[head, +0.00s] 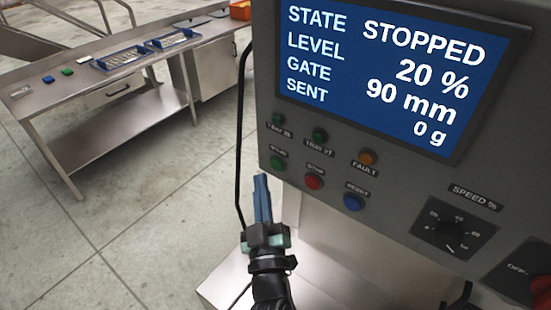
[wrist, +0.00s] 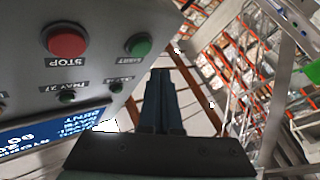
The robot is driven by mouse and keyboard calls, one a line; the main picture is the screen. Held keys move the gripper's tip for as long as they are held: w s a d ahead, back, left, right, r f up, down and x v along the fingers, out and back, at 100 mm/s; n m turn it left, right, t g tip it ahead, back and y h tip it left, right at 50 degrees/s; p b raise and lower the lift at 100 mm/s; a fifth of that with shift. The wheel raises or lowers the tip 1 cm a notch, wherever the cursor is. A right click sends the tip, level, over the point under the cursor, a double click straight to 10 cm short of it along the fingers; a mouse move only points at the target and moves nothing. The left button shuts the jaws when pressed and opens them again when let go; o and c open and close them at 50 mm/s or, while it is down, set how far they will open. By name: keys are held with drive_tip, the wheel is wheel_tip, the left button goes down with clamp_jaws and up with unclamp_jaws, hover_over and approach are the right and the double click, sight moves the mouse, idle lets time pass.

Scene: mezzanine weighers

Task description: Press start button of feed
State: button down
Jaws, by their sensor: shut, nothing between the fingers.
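The grey control panel (head: 400,190) has a row of buttons under its screen. The green start button (head: 278,163) is at the left end, beside the red stop button (head: 314,181) and the blue reset button (head: 353,202). In the upside-down wrist view, the start button (wrist: 138,45) and stop button (wrist: 67,41) both show clearly. My gripper (head: 261,178) is shut and empty, its blue fingers pointing up just left of and below the start button in the head view. In the wrist view its fingertips (wrist: 161,72) appear apart from the button, beyond the panel's side edge.
The screen (head: 390,70) reads STOPPED, level 20 %, gate 90 mm, sent 0 g. Small lamps sit above the buttons; a speed knob (head: 447,227) and a red switch (head: 541,291) are at the right. A steel bench (head: 80,95) with blue trays stands behind left; floor between is clear.

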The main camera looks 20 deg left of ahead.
sight(270, 162)
drive_tip(key=shift+w+d, duration=0.3)
drive_tip(key=shift+w, duration=0.55)
idle(1.5)
drive_tip(key=shift+w+d+p, duration=0.15)
drive_tip(key=shift+w+p, duration=0.15)
drive_tip(key=shift+w, duration=0.1)
drive_tip(key=shift+w+d, duration=0.15)
drive_tip(key=shift+w, duration=0.25)
idle(0.5)
drive_tip(key=shift+s, duration=0.1)
drive_tip(key=shift+s+a, duration=0.3)
drive_tip(key=shift+s, duration=0.45)
drive_tip(key=shift+s+a+b, duration=0.25)
drive_tip(key=shift+s+a, duration=0.05)
drive_tip(key=shift+s, duration=0.5)
drive_tip(key=shift+s+a+b, duration=0.2)
drive_tip(key=shift+s+a, duration=0.05)
drive_tip(key=shift+s, duration=0.5)
drive_tip(key=shift+s+a+b, duration=0.25)
drive_tip(key=shift+s+a, duration=0.05)
drive_tip(key=shift+s, duration=0.5)
